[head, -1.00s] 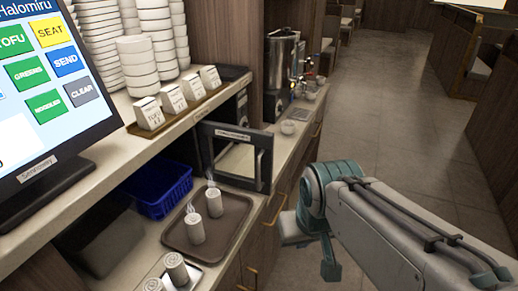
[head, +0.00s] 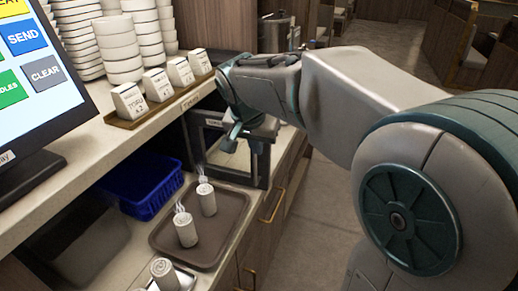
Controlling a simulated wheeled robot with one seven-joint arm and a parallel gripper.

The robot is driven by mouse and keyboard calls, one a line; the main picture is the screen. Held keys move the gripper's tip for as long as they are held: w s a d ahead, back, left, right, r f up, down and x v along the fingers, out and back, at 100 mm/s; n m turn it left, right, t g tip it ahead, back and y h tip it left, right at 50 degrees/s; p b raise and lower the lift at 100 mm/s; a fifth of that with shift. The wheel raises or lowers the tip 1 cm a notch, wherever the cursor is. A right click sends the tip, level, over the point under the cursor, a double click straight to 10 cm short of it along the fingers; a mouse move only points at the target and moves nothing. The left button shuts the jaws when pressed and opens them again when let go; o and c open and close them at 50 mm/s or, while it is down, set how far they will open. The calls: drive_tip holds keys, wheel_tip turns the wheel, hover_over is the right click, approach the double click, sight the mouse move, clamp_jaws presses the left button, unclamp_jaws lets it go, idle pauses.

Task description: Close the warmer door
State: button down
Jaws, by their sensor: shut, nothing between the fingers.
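The warmer door (head: 229,179) is a dark frame with a pale pane. It stands open, swung out over the lower counter beneath the shelf. Its upright bar handle (head: 262,162) is near its right end. My gripper (head: 234,140) has teal fingers and is at the upper part of the door, in front of it in the head view. The fingers are shut and hold nothing. I cannot tell whether they touch the door. My wrist hides the door's top right part and much of the area behind it.
A brown tray (head: 163,243) with two steaming rolled towels (head: 186,229) lies just in front of the door. A blue basket (head: 150,196) is to its left. The shelf above holds several labelled white boxes (head: 130,103), stacked bowls (head: 122,52) and a screen (head: 30,75).

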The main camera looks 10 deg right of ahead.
sight(266, 156)
drive_tip(key=x, duration=0.3)
drive_tip(key=w+p+x, duration=0.1)
drive_tip(key=x, duration=0.2)
drive_tip(key=w+d+r+p+x, duration=0.1)
drive_tip(key=x, duration=0.3)
drive_tip(key=shift+d+f, duration=0.1)
drive_tip(key=shift+f, duration=0.05)
drive_tip(key=shift+w+d+f, duration=0.1)
drive_tip(key=shift+w+d, duration=0.25)
drive_tip(key=shift+w, duration=0.25)
